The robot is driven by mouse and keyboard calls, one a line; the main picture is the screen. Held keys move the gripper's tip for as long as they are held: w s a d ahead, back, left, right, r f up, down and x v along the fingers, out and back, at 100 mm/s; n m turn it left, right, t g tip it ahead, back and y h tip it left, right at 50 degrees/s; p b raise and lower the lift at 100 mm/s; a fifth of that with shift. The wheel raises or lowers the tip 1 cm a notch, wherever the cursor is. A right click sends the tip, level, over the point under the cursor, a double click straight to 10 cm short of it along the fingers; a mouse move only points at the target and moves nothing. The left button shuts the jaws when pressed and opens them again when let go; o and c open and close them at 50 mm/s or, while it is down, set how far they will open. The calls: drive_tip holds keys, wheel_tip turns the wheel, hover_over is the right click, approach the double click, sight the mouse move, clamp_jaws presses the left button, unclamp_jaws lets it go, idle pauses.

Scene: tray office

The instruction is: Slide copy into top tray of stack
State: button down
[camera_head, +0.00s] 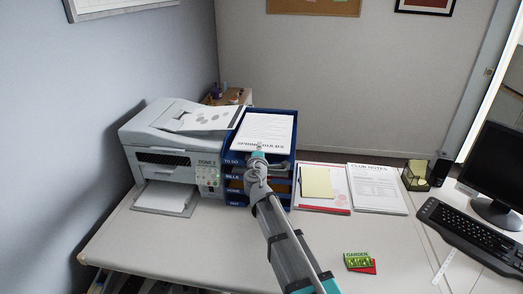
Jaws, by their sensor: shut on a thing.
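The blue tray stack (291,157) stands on the desk just right of the printer, with labels on its front such as "TO DO", "BILLS" and "HOME". A white printed sheet (266,130), its large heading upside down in this view, lies in or just over the top tray. I cannot tell whether it touches the tray floor. My gripper (258,153) is at the front edge of the stack, shut on the near edge of the sheet. The fingertips are small and partly hidden, and my arm covers part of the lower trays' fronts.
The printer (165,150) stands close on the left, with a sheet on its lid (207,118) and paper in its output tray (165,197). Papers (377,188) and a yellow pad (317,182) lie to the right. A seed packet (358,261) lies nearer. The front left desk is clear.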

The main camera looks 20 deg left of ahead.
drive_tip(key=shift+w+a, duration=0.2)
drive_tip(key=shift+w, duration=0.1)
drive_tip(key=c, duration=0.7)
unclamp_jaws()
drive_tip(key=v, duration=1.2)
drive_tip(key=shift+s+r, duration=0.1)
drive_tip(key=shift+s, duration=0.1)
idle(0.8)
